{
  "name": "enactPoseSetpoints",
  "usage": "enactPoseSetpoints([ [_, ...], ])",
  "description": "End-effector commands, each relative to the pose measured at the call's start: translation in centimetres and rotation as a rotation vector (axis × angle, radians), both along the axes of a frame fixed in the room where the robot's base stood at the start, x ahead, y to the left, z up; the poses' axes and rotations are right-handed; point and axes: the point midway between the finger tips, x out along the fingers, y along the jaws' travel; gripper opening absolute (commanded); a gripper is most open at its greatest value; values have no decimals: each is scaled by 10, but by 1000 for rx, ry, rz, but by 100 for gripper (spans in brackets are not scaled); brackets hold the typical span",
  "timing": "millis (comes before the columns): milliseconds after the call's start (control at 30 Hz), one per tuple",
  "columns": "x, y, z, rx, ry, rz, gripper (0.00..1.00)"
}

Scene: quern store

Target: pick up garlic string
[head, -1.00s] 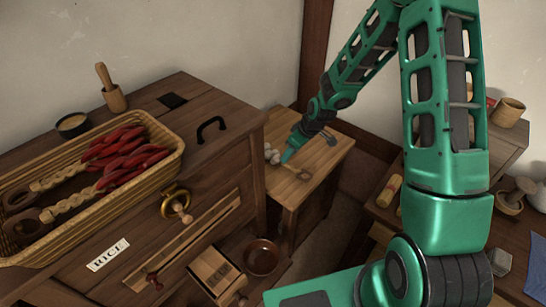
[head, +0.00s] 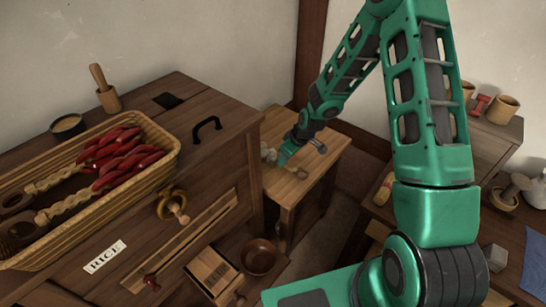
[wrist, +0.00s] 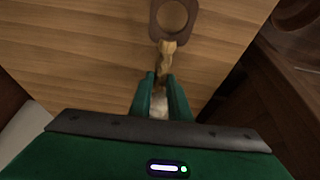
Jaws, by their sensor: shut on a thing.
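The garlic string has pale bulbs (head: 268,153), a tan plaited stem and a dark hanging ring. It is at the small wooden side table in the head view, partly hidden by my gripper (head: 283,160). In the wrist view my gripper (wrist: 160,98) is shut on the garlic string (wrist: 166,55), with its plait running out between the fingers to the brown ring (wrist: 153,20). Pale bulbs show between the fingers. I cannot tell whether the string touches the tabletop (wrist: 80,50) or is just above it.
A large wooden chest (head: 215,100) stands left of the side table, carrying a basket (head: 165,150) of red pepper strings, a mortar (head: 108,98) and a small bowl (head: 68,125). A brown bowl (head: 259,257) sits low between them. Another table with mugs (head: 502,109) is at right.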

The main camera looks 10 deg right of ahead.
Motion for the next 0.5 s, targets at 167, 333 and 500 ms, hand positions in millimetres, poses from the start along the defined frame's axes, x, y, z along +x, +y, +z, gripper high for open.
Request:
enactPoseSetpoints([
  [167, 0, 0, 6, -1, -1, 0, 0],
  [333, 1, -1, 30, -2, -4, 1, 0],
  [500, 1, 0, 61, -1, -3, 0, 0],
])
